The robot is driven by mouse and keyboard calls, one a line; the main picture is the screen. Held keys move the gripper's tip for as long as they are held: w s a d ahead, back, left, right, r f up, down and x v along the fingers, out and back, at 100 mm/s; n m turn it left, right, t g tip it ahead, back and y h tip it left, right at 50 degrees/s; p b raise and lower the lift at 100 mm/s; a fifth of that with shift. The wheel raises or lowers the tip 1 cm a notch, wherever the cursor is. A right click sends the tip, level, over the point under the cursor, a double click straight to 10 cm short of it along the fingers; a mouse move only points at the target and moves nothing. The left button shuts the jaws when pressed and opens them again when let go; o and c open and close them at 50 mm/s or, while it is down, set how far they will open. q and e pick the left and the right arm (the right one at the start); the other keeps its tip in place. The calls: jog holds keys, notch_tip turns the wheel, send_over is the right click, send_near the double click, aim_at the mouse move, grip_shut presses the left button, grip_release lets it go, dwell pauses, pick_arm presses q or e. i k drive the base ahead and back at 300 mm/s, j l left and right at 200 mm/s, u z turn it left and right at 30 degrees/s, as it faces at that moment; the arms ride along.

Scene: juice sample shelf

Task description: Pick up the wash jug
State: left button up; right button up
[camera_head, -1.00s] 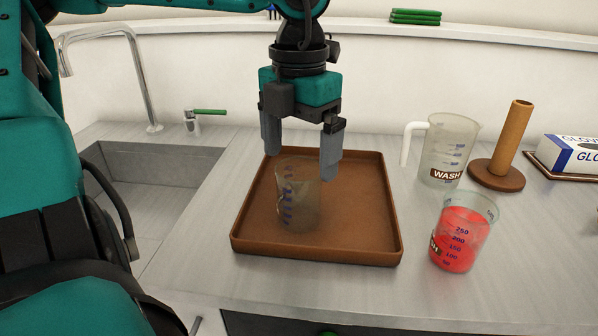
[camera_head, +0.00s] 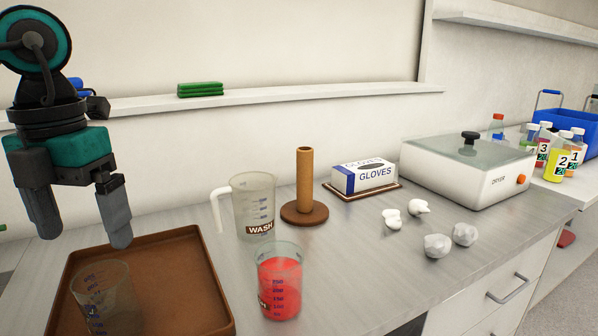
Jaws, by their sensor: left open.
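The wash jug (camera_head: 254,207) is a clear, frosted jug with a white handle on its left side and a brown WASH label. It stands upright on the grey counter, right of the brown tray. My left gripper (camera_head: 80,222) is open and empty above the tray (camera_head: 180,268), well to the left of the jug. An empty clear beaker (camera_head: 103,296) stands in the tray below the gripper. A beaker with red liquid (camera_head: 279,284) stands in front of the jug. My right gripper is not in view.
A brown upright post on a round base (camera_head: 304,188) stands close to the jug's right. Crumpled white pieces (camera_head: 437,245) lie further right, before a white dryer (camera_head: 468,170). Bottles (camera_head: 556,165) and a blue crate (camera_head: 566,122) are far right.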

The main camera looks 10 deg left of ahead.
aim_at(253, 193)
jog(key=k+l, duration=0.35)
jog(key=l, duration=0.15)
jog(key=k+l, duration=0.35)
jog(key=l, duration=0.2)
